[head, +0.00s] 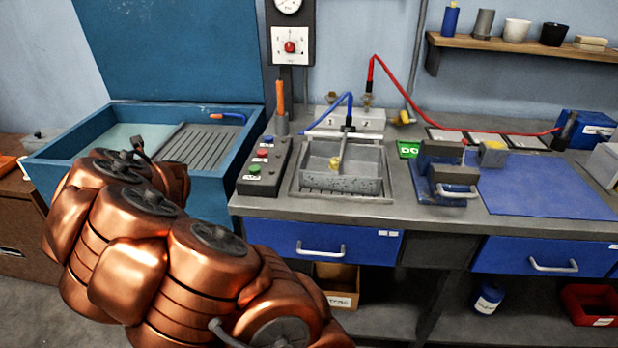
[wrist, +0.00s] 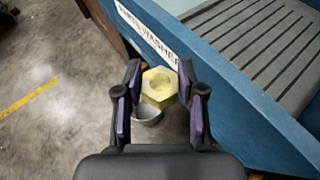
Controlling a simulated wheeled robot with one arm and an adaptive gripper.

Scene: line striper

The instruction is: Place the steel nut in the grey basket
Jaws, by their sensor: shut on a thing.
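In the wrist view, my gripper (wrist: 160,72) has its jaws around a pale yellow hexagonal nut (wrist: 159,84) with a hole in its middle. A rounded silver-grey piece (wrist: 148,115) shows just below it, between the pads; I cannot tell whether the two are joined. The nut looks yellow rather than steel grey. The gripper is beside the blue parts washer, with floor beneath. In the head view, my copper arm hides most of the gripper and the nut. A grey basket (head: 341,187) sits in the bench recess, with a small yellow thing (head: 335,163) at it.
The blue washer (head: 215,183) stands left of the bench, its lid raised. A button box (head: 265,167) sits left of the basket. A blue vise (head: 445,170) and blue mat (head: 545,187) are to its right. A blue hose (head: 335,110) and a red cable cross behind.

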